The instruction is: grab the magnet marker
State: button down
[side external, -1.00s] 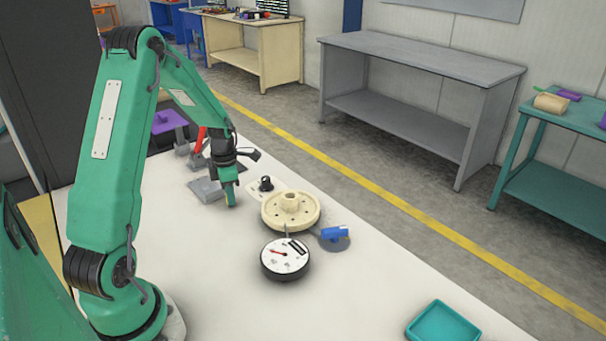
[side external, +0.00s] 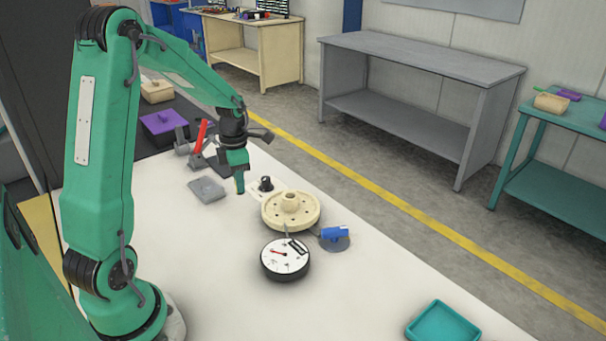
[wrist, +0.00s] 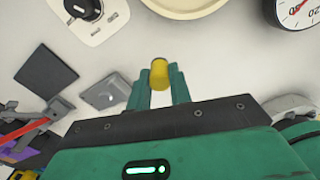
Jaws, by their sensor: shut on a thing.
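The magnet marker, a small yellow cylinder with a grey end, shows in the wrist view (wrist: 159,76) between the two green fingers of my gripper (wrist: 160,82). My gripper is shut on it. In the side view my gripper (side external: 239,181) points down over the white table, left of the cream wheel and close to the black knob. The marker cannot be made out clearly in the side view. The wrist view shows bare white table around the fingertips.
Near my gripper are a grey plate (side external: 206,189), a black knob (side external: 265,184), a red-handled clamp (side external: 201,137) and a cream wheel (side external: 291,212). A round gauge (side external: 285,260), a blue part (side external: 334,233) and a teal tray (side external: 443,324) stand nearer.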

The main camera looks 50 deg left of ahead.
jog(key=d+r, duration=0.3)
jog(key=d, duration=0.3)
jog(key=shift+w+r, duration=0.25)
jog(key=shift+w, duration=0.05)
